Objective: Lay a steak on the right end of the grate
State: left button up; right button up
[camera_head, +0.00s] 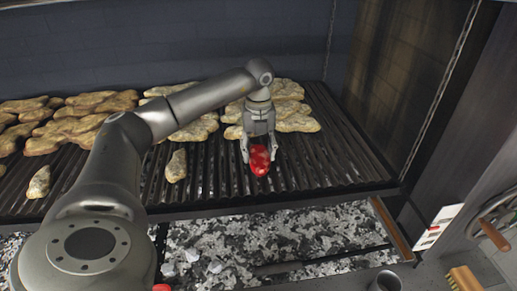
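A red steak (260,161) is at the right part of the dark ribbed grate (318,150), a little in from its right end. My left gripper (259,155) points down over it, with one finger on each side of the steak. The fingers are spread wide and look open around it; contact with the steak is too small to make out. The steak appears to lie on or very close to the bars. My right gripper is not in view.
Pale pieces of meat (90,115) cover the back and left of the grate, with a single piece (176,166) near the middle. The grate's right end is bare. Ash and coals (300,232) lie below; a cup (386,281), brush (464,279) and wheel (492,230) are at right.

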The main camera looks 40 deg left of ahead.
aim_at(259, 151)
pick_arm(q)
jog(key=o, duration=0.4)
jog(key=shift+r, duration=0.1)
notch_tip(259, 151, up, 7)
jog(key=shift+w+r+b, duration=0.1)
jog(key=shift+b, duration=0.95)
notch_tip(259, 151, up, 5)
jog(key=shift+f+p, duration=0.1)
jog(key=shift+p, duration=0.75)
